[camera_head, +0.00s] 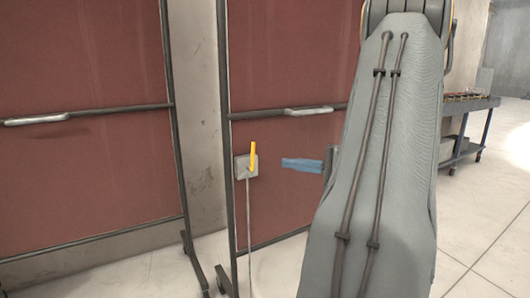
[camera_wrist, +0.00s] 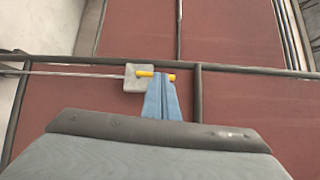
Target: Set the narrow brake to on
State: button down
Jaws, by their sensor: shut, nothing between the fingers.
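A yellow lever (camera_head: 253,157) stands nearly upright on a small grey box (camera_head: 241,168) at the frame of a red-brown panel; it is the only lever in view, and no label shows. In the wrist view, the lever (camera_wrist: 155,74) lies sideways, pointing right from the box (camera_wrist: 133,78). My gripper (camera_head: 286,163) is shut and empty, its blue fingers pointing left at the lever's height. The head view shows a gap between fingertips and lever. In the wrist view, the fingertips (camera_wrist: 161,79) line up with the lever; touch cannot be told there.
A thin grey cable (camera_head: 249,225) hangs from the box. Red-brown panels (camera_head: 80,180) in dark frames with grey handles (camera_head: 308,111) stand behind. My arm covers the right middle of the head view. A cart (camera_head: 464,135) stands far right; the right floor is clear.

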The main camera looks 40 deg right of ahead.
jog(key=w+a+r+t+h, duration=0.1)
jog(key=w, duration=1)
jog(key=shift+m, duration=0.3)
